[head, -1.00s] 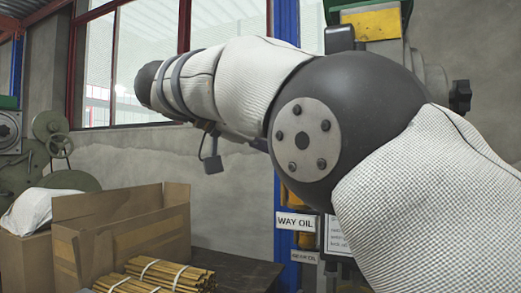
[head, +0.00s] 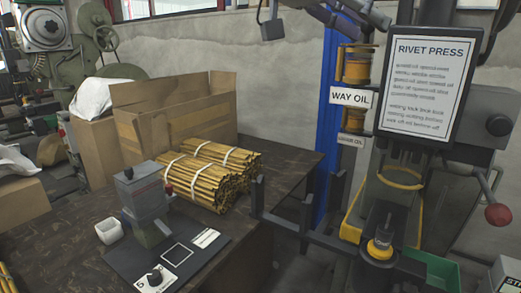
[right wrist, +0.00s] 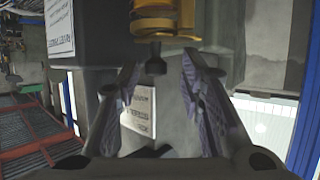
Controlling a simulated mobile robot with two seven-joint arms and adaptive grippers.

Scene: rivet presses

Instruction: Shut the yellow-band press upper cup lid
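The upper cup (head: 357,66) is a yellow-brown cup on the blue post, just above the WAY OIL label (head: 350,97). Its lid cannot be made out clearly, so I cannot tell whether it is up or down. My right gripper (head: 350,18) is at the top edge of the head view, just above this cup, partly cut off. In the right wrist view its two fingers (right wrist: 165,88) are apart with nothing held. A yellow cup (right wrist: 165,20) and a dark stub (right wrist: 155,60) show beyond the fingertips. My left gripper is not in view.
A second cup (head: 352,121) sits lower on the blue post (head: 328,120). The RIVET PRESS sign (head: 422,85) stands close on the right. A red-knobbed lever (head: 497,214) is below it. The table (head: 85,225) holds a cardboard box (head: 165,132) and rod bundles (head: 207,180).

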